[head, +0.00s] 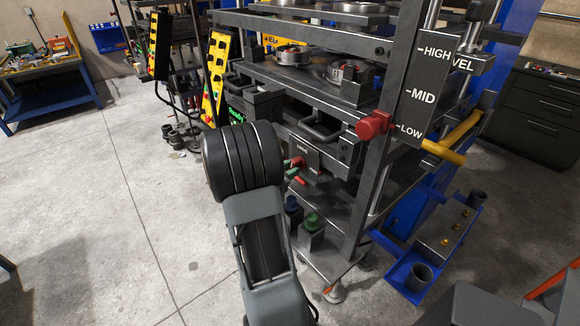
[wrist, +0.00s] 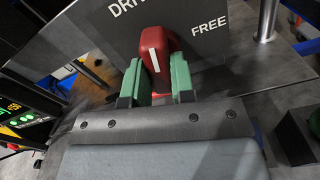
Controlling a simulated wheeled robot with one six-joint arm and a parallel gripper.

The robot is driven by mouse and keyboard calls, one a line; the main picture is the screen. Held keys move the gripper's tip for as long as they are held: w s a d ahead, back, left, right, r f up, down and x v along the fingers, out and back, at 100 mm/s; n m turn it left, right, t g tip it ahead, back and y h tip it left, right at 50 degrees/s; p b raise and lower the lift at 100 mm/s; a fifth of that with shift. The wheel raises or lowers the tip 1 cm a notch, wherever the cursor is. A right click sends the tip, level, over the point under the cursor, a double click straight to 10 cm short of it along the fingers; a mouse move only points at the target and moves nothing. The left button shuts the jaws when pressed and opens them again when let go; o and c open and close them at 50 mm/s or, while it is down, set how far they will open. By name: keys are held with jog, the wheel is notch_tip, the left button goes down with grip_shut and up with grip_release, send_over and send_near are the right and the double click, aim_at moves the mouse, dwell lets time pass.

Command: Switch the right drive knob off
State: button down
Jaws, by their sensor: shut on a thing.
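The red drive knob (wrist: 155,48) with a white pointer line sits on a dark grey panel (wrist: 100,40) in the wrist view. Its line stands nearly upright, tilted slightly left. The panel reads "FREE" to the right of the knob, and a cut-off "DRI" above it. My gripper (wrist: 162,76) has its two green fingers on either side of the knob's lower part, shut on it. In the head view the panel (head: 322,158) is at the middle of the press, just right of my wrist; small red and green parts there are too small to tell apart.
A red round knob (head: 373,125) and a yellow bar (head: 442,152) are by the HIGH/MID/LOW plate (head: 420,90). A dark handle (head: 318,129) is above the panel. Green and blue knobs (head: 312,222) are below. Open floor (head: 110,220) lies left.

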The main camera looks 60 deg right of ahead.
jog(key=shift+n+p, duration=0.85)
jog(key=shift+n, duration=0.65)
jog(key=shift+s, duration=0.1)
jog(key=c, duration=1)
grip_release()
jog(key=shift+o, duration=0.2)
jog(key=shift+a, duration=0.1)
jog(key=b+v, duration=0.2)
jog(key=v, duration=1.1)
jog(key=shift+a, duration=0.3)
